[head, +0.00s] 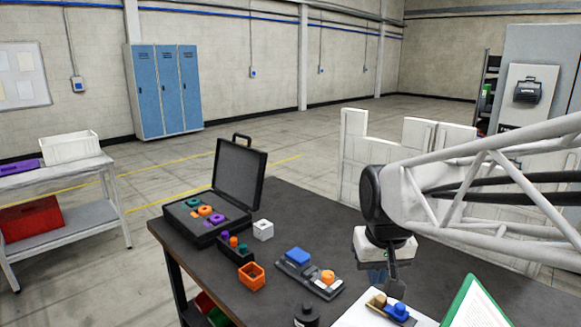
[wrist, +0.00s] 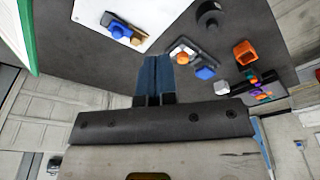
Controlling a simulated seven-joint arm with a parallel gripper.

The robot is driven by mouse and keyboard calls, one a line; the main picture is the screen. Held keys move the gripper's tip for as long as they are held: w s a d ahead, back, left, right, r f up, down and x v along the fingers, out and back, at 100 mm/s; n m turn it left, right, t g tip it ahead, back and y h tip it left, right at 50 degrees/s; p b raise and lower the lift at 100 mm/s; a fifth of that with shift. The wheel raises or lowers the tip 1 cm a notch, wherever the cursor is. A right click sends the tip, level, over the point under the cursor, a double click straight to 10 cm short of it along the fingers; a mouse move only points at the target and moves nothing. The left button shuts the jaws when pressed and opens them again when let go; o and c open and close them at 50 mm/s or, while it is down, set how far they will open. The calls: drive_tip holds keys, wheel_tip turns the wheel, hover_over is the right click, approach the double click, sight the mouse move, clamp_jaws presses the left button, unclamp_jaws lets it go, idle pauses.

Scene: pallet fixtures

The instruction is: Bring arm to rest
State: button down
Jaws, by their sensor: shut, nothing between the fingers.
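My gripper (head: 386,284) hangs over the right part of the dark table (head: 335,212), pointing down. In the wrist view its blue fingers (wrist: 154,62) are together with nothing between them. Just in front of it, on a white sheet (head: 357,315), lies a fixture with a blue part (head: 397,311) and a tan part (head: 377,300). To its left a grey fixture (head: 295,275) holds a blue block (head: 298,256) and an orange part (head: 327,277). My gripper appears apart from all of them.
An open black case (head: 240,172) with coloured parts stands at the table's left. An orange box (head: 251,275), a white cube (head: 263,229) and a dark round object (head: 306,315) are on the table. A green-edged board (head: 462,300) is at front right. The table's back middle is clear.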

drive_tip(key=s+d+f, duration=0.1)
drive_tip(key=s, duration=0.5)
drive_tip(key=s+d+f+m, duration=0.1)
drive_tip(key=s, duration=0.6)
drive_tip(key=shift+s+d+f+t, duration=0.15)
drive_tip(key=shift+d+f+t, duration=0.15)
drive_tip(key=shift+t, duration=0.1)
idle(1.1)
